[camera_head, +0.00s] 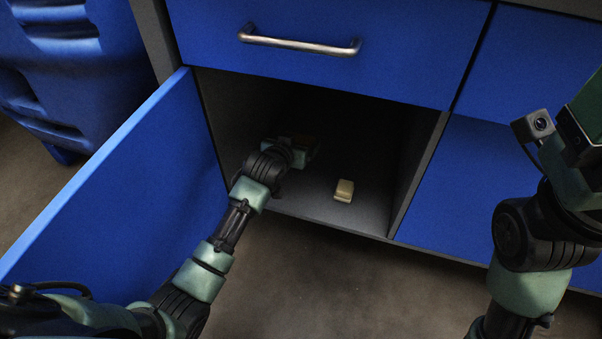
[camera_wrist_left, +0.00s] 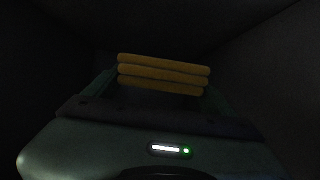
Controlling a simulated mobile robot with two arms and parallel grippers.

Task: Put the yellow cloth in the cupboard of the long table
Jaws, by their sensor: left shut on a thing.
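The cupboard (camera_head: 380,150) of the long table is open, its blue door (camera_head: 130,180) swung out to the left. My left arm reaches inside it. My left gripper (camera_head: 305,148) is in the dark interior, shut on the yellow cloth (camera_wrist_left: 163,75). In the left wrist view the cloth shows as a stack of several folded layers between the fingers. In the head view the cloth is dim and mostly hidden by the gripper. I cannot tell whether it touches the cupboard floor. My right arm is at the right edge of the head view; its fingertips are out of view.
A small pale yellow block (camera_head: 344,190) lies on the cupboard floor near the front edge, right of my left gripper. A closed drawer with a metal handle (camera_head: 300,43) is above. Blue panels (camera_head: 460,190) are at the right. A blue bin (camera_head: 70,70) stands at the far left.

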